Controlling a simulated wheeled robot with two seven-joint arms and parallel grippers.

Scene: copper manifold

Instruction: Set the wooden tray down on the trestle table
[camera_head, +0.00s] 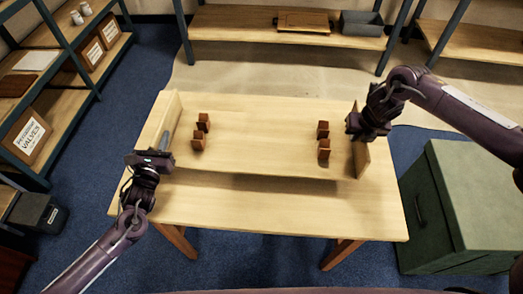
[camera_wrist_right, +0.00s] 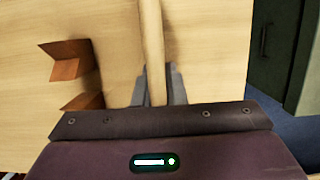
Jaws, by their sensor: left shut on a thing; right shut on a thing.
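The wooden tray (camera_head: 262,135) is a wide pale board with an upright wall at each end. It spans between my two grippers over the back part of the trestle table (camera_head: 270,213). A shadow lies on the table along the tray's front edge, so the tray looks raised a little above it. My left gripper (camera_head: 163,146) is shut on the tray's left end wall. My right gripper (camera_head: 357,127) is shut on the right end wall; in the right wrist view its fingers (camera_wrist_right: 157,88) straddle that wall. The table's back part is hidden under the tray.
Several small brown wooden blocks (camera_head: 198,144) stand on the tray in two pairs. A green cabinet (camera_head: 455,210) stands close to the table's right side. Shelves (camera_head: 290,22) line the back and left. The table's front strip is clear.

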